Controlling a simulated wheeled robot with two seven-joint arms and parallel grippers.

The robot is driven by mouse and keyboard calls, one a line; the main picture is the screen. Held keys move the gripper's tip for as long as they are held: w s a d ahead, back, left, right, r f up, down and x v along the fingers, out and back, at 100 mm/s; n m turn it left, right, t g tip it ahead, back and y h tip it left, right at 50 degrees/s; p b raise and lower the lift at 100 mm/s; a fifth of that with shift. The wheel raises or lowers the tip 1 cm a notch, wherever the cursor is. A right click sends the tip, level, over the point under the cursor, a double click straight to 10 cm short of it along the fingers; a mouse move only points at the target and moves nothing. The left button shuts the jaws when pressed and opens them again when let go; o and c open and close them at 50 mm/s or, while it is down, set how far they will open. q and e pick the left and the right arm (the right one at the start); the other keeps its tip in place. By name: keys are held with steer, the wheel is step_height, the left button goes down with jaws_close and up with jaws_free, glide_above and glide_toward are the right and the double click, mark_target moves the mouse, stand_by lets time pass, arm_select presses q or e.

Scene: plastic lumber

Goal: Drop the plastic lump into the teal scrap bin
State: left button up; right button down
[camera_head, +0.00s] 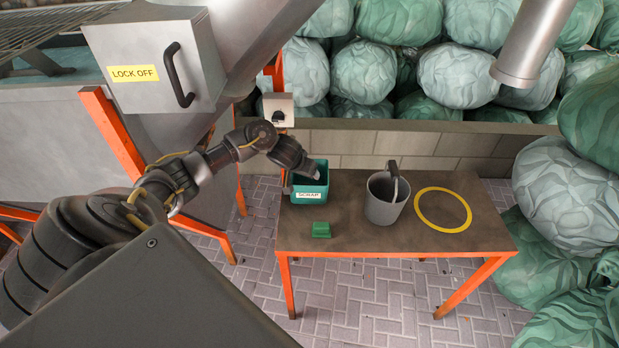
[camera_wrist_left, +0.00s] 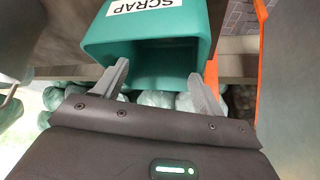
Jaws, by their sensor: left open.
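The green plastic lump (camera_head: 321,229) lies on the table just in front of the teal scrap bin (camera_head: 310,192). The bin stands upright at the table's left end, with a white SCRAP label on its front. In the left wrist view the bin (camera_wrist_left: 104,40) appears upside down. There my left gripper (camera_wrist_left: 160,82) has its two fingers apart, with nothing between them. The visible part of the bin's inside looks empty. My right gripper is out of view.
A grey bucket (camera_head: 382,206) with a dark handle stands mid-table. A yellow ring (camera_head: 422,217) lies to its right. The table (camera_head: 350,238) has an orange frame. A small switch box (camera_head: 278,109) on an orange post is close behind my left arm. Green bales fill the back.

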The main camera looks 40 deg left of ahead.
arm_select(q)
steer(key=p+v, duration=0.4)
steer(key=v, duration=0.6)
steer(key=shift+s+r+p, duration=0.2)
steer(key=shift+r+p, duration=0.15)
